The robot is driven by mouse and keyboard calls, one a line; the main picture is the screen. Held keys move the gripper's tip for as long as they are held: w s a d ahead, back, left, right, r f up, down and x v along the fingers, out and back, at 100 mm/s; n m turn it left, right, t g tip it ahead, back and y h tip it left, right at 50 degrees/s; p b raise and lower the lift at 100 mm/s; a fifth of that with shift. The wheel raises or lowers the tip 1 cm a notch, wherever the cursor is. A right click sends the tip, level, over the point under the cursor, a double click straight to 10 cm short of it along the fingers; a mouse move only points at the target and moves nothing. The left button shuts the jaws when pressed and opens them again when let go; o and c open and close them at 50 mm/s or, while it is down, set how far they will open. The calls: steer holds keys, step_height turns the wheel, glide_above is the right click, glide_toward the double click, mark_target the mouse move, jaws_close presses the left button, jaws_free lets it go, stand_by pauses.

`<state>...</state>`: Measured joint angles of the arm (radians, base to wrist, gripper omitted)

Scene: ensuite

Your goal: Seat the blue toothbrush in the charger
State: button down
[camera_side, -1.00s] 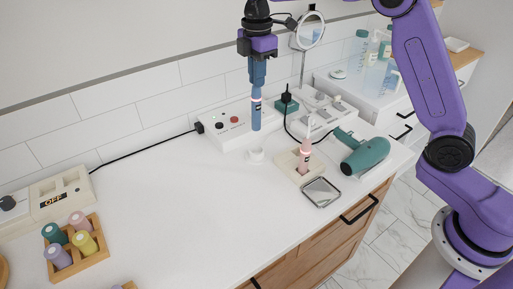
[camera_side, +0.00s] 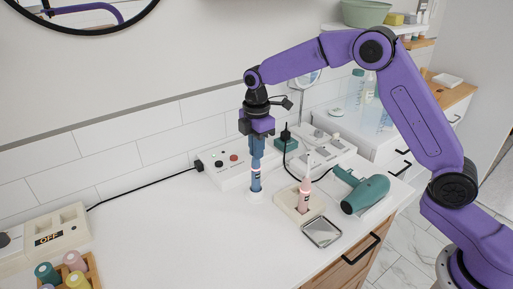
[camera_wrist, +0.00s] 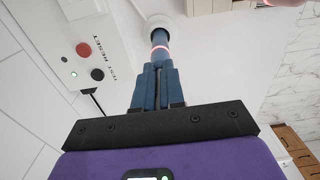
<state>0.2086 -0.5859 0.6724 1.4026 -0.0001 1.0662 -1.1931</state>
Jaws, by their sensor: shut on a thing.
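The blue toothbrush (camera_side: 256,178) is upright in my gripper (camera_side: 257,160), which is shut on its upper part. It also shows in the wrist view (camera_wrist: 160,48), with a glowing pinkish ring around its body. The charger (camera_side: 256,198) is a small round white piece on the counter. In the wrist view the charger (camera_wrist: 156,22) is at the top, in line with the toothbrush's lower end. The lower end meets the charger; I cannot tell how deep it sits. The gripper's fingers (camera_wrist: 157,88) hide part of the toothbrush.
A white box with red and black buttons (camera_side: 228,168) stands close behind the toothbrush. A pink toothbrush (camera_side: 304,196) stands in a cream holder to the right, near a square mirror-like tray (camera_side: 322,232) and a green hair dryer (camera_side: 366,194).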

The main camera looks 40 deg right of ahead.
steer(key=shift+f, duration=0.1)
steer(key=c, duration=1.2)
jaws_free()
steer(key=shift+c, duration=0.2)
step_height(320, 180, up, 12)
steer(key=shift+r, duration=0.15)
steer(key=s+d+f+m, duration=0.1)
steer(key=s+f+m, duration=0.1)
steer(key=s, duration=1.2)
steer(key=s+d+f+m, duration=0.1)
steer(key=s+f+m, duration=0.1)
steer(key=s, duration=1.2)
steer(key=s+d+f, duration=0.2)
steer(key=s+d, duration=0.1)
steer(key=s, duration=0.2)
steer(key=s+d+f+m, duration=0.1)
steer(key=s+d, duration=0.2)
steer(key=s, duration=0.2)
steer(key=shift+s+d+f, duration=0.25)
steer(key=shift+s+f, duration=0.1)
